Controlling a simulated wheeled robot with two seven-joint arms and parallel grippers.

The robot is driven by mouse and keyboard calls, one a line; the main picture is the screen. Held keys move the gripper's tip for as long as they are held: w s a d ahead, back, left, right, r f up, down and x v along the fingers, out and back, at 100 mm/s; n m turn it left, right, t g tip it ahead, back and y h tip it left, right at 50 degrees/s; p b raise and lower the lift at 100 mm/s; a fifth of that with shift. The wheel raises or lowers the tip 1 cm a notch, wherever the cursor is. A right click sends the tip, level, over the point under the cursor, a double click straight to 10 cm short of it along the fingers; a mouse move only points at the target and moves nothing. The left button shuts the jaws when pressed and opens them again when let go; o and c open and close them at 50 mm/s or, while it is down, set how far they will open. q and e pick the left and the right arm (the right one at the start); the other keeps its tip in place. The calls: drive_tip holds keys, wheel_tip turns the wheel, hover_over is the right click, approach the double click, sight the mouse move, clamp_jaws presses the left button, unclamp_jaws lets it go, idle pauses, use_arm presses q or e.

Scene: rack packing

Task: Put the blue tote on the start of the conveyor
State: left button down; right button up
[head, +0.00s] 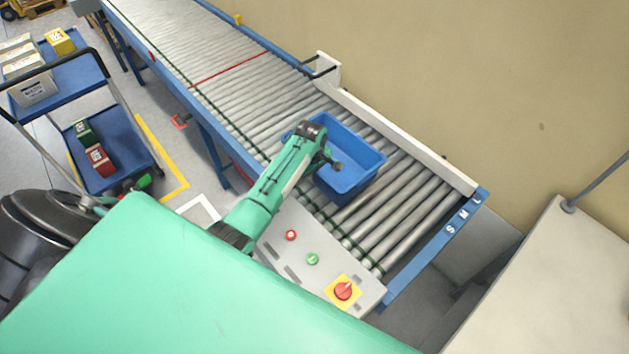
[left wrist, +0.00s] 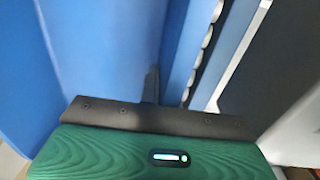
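The blue tote (head: 362,178) sits on the conveyor rollers (head: 397,222) near their lower right end, set at a slant to them, and looks empty. My left gripper (head: 332,163) is over the tote's left side, at or just inside its wall. In the left wrist view, the tote's blue wall (left wrist: 105,50) fills much of the left and centre, with a dark finger against it. Whether the fingers are closed on the wall is hidden. My right gripper is not in view.
A cart with blue shelves (head: 120,172) and several boxes stands at the left. A control panel (head: 312,259) with buttons and a red knob borders the rollers. A pale guard rail (head: 400,138) runs along the wall side. The rollers beyond the tote are clear.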

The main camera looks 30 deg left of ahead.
use_arm(q)
drive_tip(key=shift+f, duration=1.7)
drive_tip(key=shift+f, duration=0.15)
drive_tip(key=c, duration=1.6)
unclamp_jaws()
drive_tip(key=shift+c, duration=0.2)
drive_tip(key=shift+r, duration=0.2)
wheel_tip(320, 180, up, 12)
drive_tip(key=b, duration=0.1)
drive_tip(key=shift+s, duration=0.4)
drive_tip(key=shift+a+f, duration=0.1)
